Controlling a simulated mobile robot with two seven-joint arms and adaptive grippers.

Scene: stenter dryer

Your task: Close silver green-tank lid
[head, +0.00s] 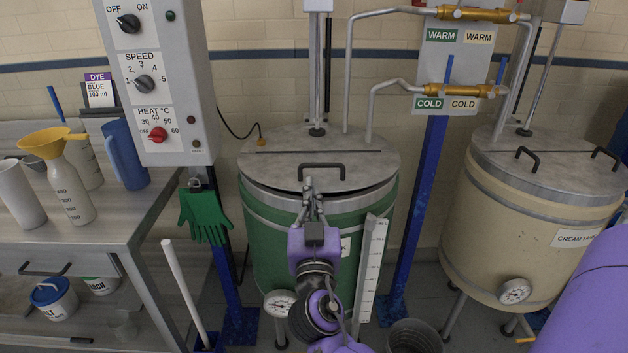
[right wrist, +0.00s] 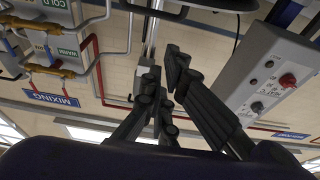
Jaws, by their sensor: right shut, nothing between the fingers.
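The silver lid (head: 270,170) lies over the top of the green tank (head: 265,235) in the middle of the head view. It has a black bar handle (head: 321,165) and a dark seam across its rear part. A thin dark gap shows under its front edge, so the front flap looks slightly raised. My right gripper (head: 312,188) is at the lid's front edge, just in front of the handle. It is shut and empty, and whether it touches the lid is unclear. Its dark fingers also show in the right wrist view (right wrist: 163,80). My left gripper is not in view.
A control box (head: 160,75) and green gloves (head: 204,215) hang left of the tank. A bench (head: 105,240) with jugs stands further left. A blue post (head: 418,200) and cream tank (head: 520,230) stand right. Pipes (head: 350,60) rise behind the lid.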

